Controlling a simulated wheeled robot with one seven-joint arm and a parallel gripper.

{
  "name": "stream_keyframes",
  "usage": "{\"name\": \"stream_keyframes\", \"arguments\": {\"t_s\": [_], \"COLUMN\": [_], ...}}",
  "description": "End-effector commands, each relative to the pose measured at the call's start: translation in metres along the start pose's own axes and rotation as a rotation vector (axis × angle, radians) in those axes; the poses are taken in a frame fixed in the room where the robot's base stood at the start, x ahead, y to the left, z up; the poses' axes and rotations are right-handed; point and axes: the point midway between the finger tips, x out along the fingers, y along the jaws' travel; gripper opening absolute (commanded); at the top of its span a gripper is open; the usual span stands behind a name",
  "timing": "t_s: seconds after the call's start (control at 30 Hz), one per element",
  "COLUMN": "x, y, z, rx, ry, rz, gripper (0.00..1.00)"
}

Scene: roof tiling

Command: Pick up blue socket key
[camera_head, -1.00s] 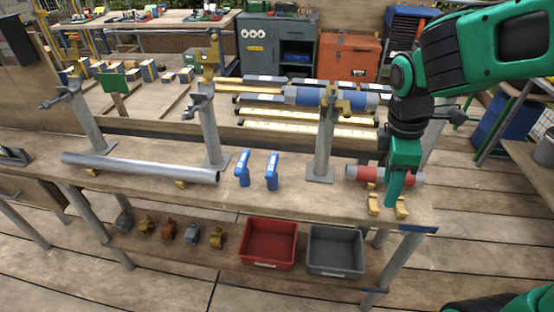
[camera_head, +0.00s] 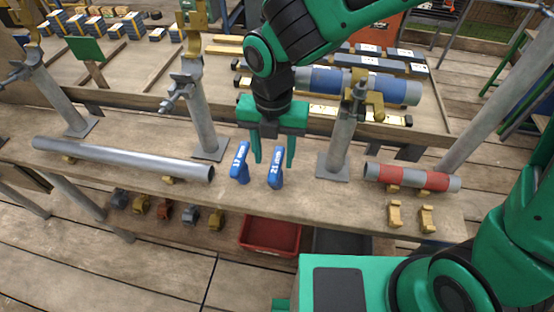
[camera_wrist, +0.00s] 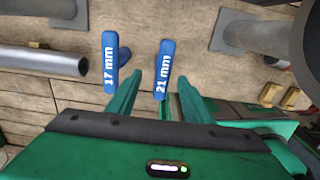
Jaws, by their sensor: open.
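Two blue socket keys stand on the wooden bench between two metal posts. The left key (camera_head: 239,163) is marked 17 mm in the wrist view (camera_wrist: 110,64). The right key (camera_head: 275,166) is marked 21 mm, and it also shows in the wrist view (camera_wrist: 164,68). My gripper (camera_head: 273,162) is open and empty, its green fingers pointing down above and behind the keys. In the wrist view my fingertips (camera_wrist: 175,80) lie close to the 21 mm key; I cannot tell whether they touch it.
A grey pipe (camera_head: 120,158) lies left of the keys. A metal post (camera_head: 340,145) stands close on the right. A red-banded pipe (camera_head: 412,178) and yellow brackets (camera_head: 410,217) are further right. A red bin (camera_head: 270,236) is below the bench.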

Motion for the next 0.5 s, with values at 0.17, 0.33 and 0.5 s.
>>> {"name": "stream_keyframes", "arguments": {"t_s": [0.17, 0.33, 0.5], "x": [0.027, 0.039, 0.053], "y": [-0.003, -0.004, -0.005], "z": [0.001, 0.002, 0.005], "rx": [0.005, 0.008, 0.009], "ry": [0.003, 0.001, 0.003], "rz": [-0.004, -0.003, -0.004], "gripper": [0.46, 0.46, 0.46]}}
